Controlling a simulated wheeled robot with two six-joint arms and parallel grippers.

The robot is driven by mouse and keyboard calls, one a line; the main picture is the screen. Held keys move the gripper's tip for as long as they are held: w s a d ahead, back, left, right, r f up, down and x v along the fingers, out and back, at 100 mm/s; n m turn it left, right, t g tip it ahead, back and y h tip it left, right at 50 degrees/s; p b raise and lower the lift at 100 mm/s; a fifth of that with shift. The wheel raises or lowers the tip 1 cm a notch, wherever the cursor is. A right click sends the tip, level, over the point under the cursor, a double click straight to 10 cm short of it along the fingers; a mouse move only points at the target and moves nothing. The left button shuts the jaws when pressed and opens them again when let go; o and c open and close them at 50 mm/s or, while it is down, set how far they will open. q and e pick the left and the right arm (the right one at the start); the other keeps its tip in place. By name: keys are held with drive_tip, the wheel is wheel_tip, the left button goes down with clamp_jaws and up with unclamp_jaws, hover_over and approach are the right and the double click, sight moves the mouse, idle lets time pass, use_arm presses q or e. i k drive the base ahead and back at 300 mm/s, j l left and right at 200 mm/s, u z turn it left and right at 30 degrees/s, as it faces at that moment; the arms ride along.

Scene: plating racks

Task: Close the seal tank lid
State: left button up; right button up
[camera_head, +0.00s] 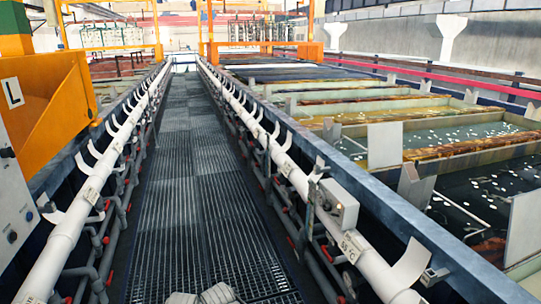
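Several open tanks with dark or brownish liquid stand in a row on the right. The nearest tank (480,182) has a dark surface with white flecks. Behind it is another tank (470,135) with greenish, flecked liquid. I cannot tell which one is the seal tank, and I cannot make out a lid for certain. Pale upright plates stand at the tank edges, one (385,145) near the middle right and one (522,228) at the right edge. Neither of my grippers can be made out. A small pale shape at the bottom edge is cut off and unclear.
A grated walkway (190,150) runs straight ahead and looks clear. White pipes with curved cradles line it on the left (65,235) and right (290,165). An orange machine (60,100) with a control panel stands at left. Orange gantries (262,48) with hanging racks are far ahead.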

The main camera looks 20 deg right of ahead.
sight(523, 237)
drive_tip(key=i+z, duration=0.25)
drive_tip(key=i, duration=0.15)
drive_tip(key=i+j+z, duration=0.4)
drive_tip(key=z, duration=0.3)
drive_tip(key=i+j+z, duration=0.15)
drive_tip(key=i+z, duration=0.25)
drive_tip(key=j+z, duration=0.2)
drive_tip(key=z, duration=0.25)
drive_tip(key=i+j+z, duration=0.2)
drive_tip(key=z, duration=0.2)
drive_tip(key=i+j+z, duration=0.1)
drive_tip(key=j+z, duration=1.2)
drive_tip(key=l, duration=0.1)
